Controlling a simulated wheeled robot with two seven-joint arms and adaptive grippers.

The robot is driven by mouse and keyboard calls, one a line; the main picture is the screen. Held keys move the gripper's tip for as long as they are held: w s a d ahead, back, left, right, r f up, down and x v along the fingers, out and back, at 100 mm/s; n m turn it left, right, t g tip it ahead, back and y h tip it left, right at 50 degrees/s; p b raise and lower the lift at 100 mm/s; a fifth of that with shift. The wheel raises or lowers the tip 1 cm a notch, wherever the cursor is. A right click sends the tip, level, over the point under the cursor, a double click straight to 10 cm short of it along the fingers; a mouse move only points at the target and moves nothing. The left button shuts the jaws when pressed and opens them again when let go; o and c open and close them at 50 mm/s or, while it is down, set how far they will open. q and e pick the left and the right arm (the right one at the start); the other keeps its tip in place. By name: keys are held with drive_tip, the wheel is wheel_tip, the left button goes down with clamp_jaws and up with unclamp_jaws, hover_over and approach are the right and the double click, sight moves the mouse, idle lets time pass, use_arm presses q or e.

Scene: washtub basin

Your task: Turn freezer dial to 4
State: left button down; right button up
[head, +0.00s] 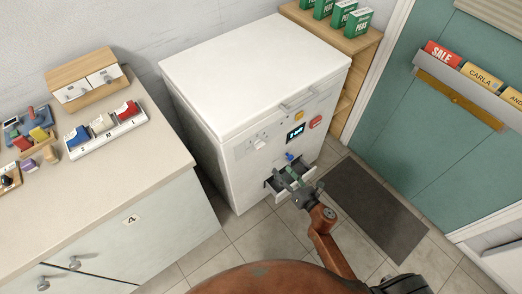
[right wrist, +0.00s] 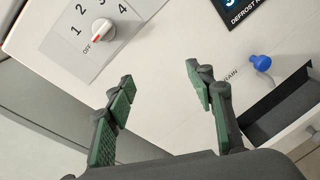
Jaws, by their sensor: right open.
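The freezer (head: 250,80) is a white chest with its lid shut. Its dial (head: 259,144) is on the upper left of the front panel. In the right wrist view the white dial (right wrist: 103,29) has an orange-red mark turned toward OFF, with numbers 1 to 4 around it. My right gripper (head: 292,176) is in front of the freezer's lower front, below and to the right of the dial. In the right wrist view its green-padded fingers (right wrist: 163,92) are spread and empty, apart from the dial. My left gripper is out of view.
A blue drain knob (right wrist: 261,63) and an open grey drawer (right wrist: 285,112) are close to my right gripper. A display (head: 296,132) and red button (head: 316,122) share the panel. A counter (head: 165,160) stands left; a dark mat (head: 375,210) lies right.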

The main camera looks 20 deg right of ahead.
sight(260, 145)
drive_tip(key=w+a+r+n+t+y+b, duration=0.1)
drive_tip(key=w+a+r+n+y, duration=0.15)
drive_tip(key=r+n, duration=0.45)
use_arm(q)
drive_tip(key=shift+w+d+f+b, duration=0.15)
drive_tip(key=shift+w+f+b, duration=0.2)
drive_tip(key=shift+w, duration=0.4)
use_arm(e)
drive_tip(key=a+r+x, duration=0.1)
drive_tip(key=x, duration=0.6)
drive_tip(key=shift+s, duration=0.2)
drive_tip(key=c, duration=1.2)
